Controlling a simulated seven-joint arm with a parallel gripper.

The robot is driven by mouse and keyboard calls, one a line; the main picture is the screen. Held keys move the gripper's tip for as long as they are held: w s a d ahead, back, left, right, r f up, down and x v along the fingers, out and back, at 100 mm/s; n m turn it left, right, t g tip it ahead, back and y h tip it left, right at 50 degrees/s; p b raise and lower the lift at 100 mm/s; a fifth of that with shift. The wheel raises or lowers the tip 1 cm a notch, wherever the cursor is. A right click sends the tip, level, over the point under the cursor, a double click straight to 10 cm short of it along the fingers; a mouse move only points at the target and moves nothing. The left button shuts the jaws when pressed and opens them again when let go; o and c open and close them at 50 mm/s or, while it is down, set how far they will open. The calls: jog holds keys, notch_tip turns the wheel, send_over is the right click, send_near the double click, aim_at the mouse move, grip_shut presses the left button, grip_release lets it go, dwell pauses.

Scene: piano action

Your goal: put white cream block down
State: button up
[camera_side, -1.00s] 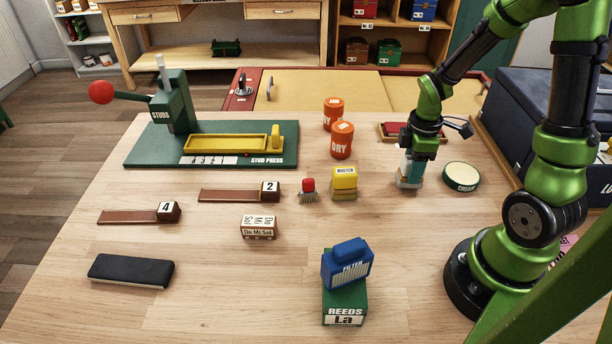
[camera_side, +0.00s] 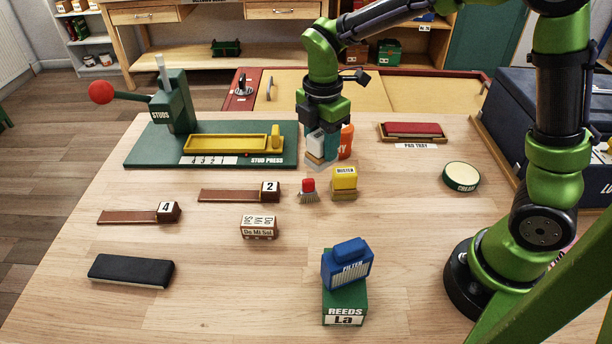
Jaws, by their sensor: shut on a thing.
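My gripper (camera_side: 320,150) is shut on the white cream block (camera_side: 315,147), whose lower part is pale grey. The block is upright, between the right edge of the green stud press (camera_side: 289,150) and the orange jar marked DRY (camera_side: 346,142), which my gripper partly hides. The red-topped brush (camera_side: 308,187) and the yellow duster (camera_side: 344,179) stand just nearer the camera. I cannot tell whether the block touches the table. The round cream tin (camera_side: 461,176) lies at the right.
The red pad tray (camera_side: 412,131) is at the back right. Two brown hammers (camera_side: 229,196) (camera_side: 135,216), a lettered block (camera_side: 258,227), a black bar (camera_side: 131,270) and the blue filter on the green reeds box (camera_side: 345,300) stand nearer. Table between duster and tin is clear.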

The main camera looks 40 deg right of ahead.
jog(key=s+a+n, duration=0.2)
jog(key=a+n, duration=0.3)
jog(key=a, duration=0.9)
jog(key=s+a+n, duration=0.3)
jog(key=a+n, duration=0.1)
jog(key=a, duration=1)
jog(key=shift+s+a+f, duration=0.1)
jog(key=shift+a+f, duration=0.05)
jog(key=shift+f, duration=2.6)
jog(key=shift+a+f, duration=0.1)
jog(key=shift+f, duration=2.6)
jog(key=shift+f, duration=0.2)
jog(key=o, duration=1.1)
